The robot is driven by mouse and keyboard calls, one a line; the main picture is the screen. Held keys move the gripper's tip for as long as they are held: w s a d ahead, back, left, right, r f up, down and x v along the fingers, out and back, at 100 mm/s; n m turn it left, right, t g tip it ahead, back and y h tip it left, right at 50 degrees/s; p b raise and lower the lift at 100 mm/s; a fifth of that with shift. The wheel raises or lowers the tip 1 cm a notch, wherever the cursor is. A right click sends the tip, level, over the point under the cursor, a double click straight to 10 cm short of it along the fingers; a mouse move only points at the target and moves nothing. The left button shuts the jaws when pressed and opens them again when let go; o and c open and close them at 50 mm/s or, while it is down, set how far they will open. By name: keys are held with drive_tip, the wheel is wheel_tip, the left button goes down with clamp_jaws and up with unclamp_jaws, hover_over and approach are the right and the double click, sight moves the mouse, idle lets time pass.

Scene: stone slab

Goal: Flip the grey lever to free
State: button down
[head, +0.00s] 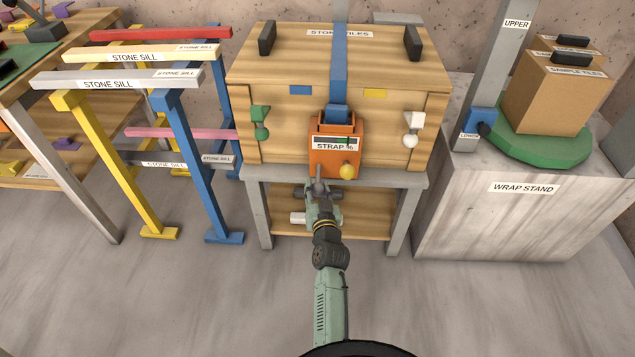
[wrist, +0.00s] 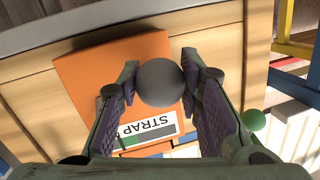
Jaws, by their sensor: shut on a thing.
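The orange strap unit (head: 323,163), marked STRAP %, sits on the front of the wooden crate (head: 285,95), below a blue strap (head: 339,60). The grey lever (head: 318,186) shows at the unit's lower left, at my gripper's tip. Its round grey knob (wrist: 160,82) sits between the two fingers in the wrist view. My gripper (head: 320,192) is shut on this knob; it also shows in the wrist view (wrist: 161,86). The unit's orange face (wrist: 95,75) appears turned over behind the fingers. A yellow knob (head: 347,172) is at the unit's lower right. No "free" marking is readable.
A green latch (head: 260,116) and a white latch (head: 415,120) flank the unit on the crate. The crate stands on a grey-framed table (head: 400,180). A stone-sill rack (head: 178,130) is at left; the wrap stand (head: 520,215) is at right. Floor in front is clear.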

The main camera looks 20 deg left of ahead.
sight(318, 185)
drive_tip(key=shift+r+p, duration=0.7)
drive_tip(key=shift+p, duration=0.15)
drive_tip(key=shift+r, duration=0.2)
wheel_tip(318, 185, up, 2)
drive_tip(key=shift+w+a+r+p, duration=0.1)
drive_tip(key=shift+r+p, duration=0.05)
drive_tip(key=shift+r, duration=0.35)
drive_tip(key=shift+w+r+p, duration=0.1)
drive_tip(key=shift+r+p, duration=0.05)
drive_tip(key=shift+r, duration=0.3)
drive_tip(key=shift+w+r, duration=0.1)
drive_tip(key=shift+r, duration=0.05)
drive_tip(key=shift+a, duration=0.1)
drive_tip(key=c, duration=1.5)
unclamp_jaws()
drive_tip(key=shift+c, duration=0.2)
drive_tip(key=o, duration=0.4)
drive_tip(key=shift+f, duration=0.2)
drive_tip(key=shift+o, duration=0.2)
